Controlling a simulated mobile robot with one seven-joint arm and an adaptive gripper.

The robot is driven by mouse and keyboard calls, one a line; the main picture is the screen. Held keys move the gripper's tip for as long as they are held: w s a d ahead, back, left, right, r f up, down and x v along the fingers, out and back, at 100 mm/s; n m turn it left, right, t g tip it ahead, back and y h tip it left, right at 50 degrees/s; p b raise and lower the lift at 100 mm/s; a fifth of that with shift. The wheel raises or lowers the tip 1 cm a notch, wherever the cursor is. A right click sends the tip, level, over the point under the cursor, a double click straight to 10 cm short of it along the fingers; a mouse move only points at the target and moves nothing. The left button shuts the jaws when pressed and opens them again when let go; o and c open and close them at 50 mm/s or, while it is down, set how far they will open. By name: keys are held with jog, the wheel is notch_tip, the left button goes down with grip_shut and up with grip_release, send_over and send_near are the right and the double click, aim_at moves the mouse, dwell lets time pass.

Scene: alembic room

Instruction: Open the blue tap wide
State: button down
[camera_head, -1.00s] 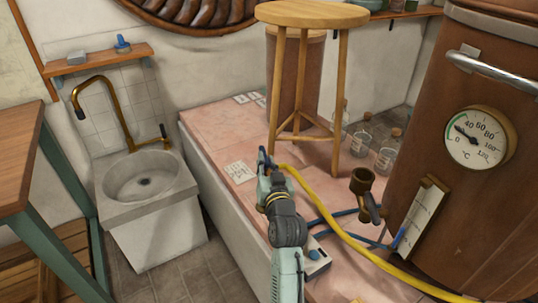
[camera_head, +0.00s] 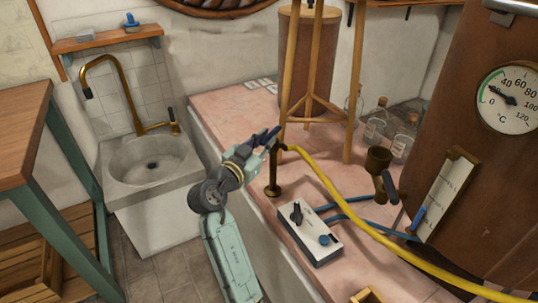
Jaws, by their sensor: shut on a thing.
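The blue tap is a short brass post (camera_head: 273,180) standing on the pink counter, with a dark blue lever (camera_head: 274,133) at its top. A yellow hose (camera_head: 325,178) runs from beside its head to the right. My gripper (camera_head: 262,141) reaches in from below left and is shut on the blue lever. The fingers hide part of the lever and tap head, so how far the lever is turned is hard to tell.
A white control box (camera_head: 309,236) with a black knob stands close in front of the tap. Right are a brass valve (camera_head: 378,165), blue hoses (camera_head: 345,200) and a copper vessel (camera_head: 465,115). Stool legs (camera_head: 313,70) stand behind; a sink (camera_head: 150,165) is left.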

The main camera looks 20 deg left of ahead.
jog(key=shift+w+a+m+g+h+b, duration=0.1)
jog(key=shift+a+m+g+h+b, duration=0.25)
jog(key=shift+m+h+b, duration=0.6)
jog(key=shift+w+a+m+g+h+b, duration=0.1)
jog(key=shift+a+m+g+h+b, duration=0.15)
jog(key=shift+m+g+h+b, duration=0.6)
jog(key=shift+w+a+m+t+h+b, duration=0.1)
jog(key=shift+a+m+h+b, duration=0.2)
jog(key=shift+h+b, duration=0.7)
jog(key=shift+h, duration=0.4)
jog(key=c, duration=1.6)
grip_release()
jog(key=shift+o, duration=0.2)
jog(key=v, duration=1.2)
jog(key=shift+r, duration=0.1)
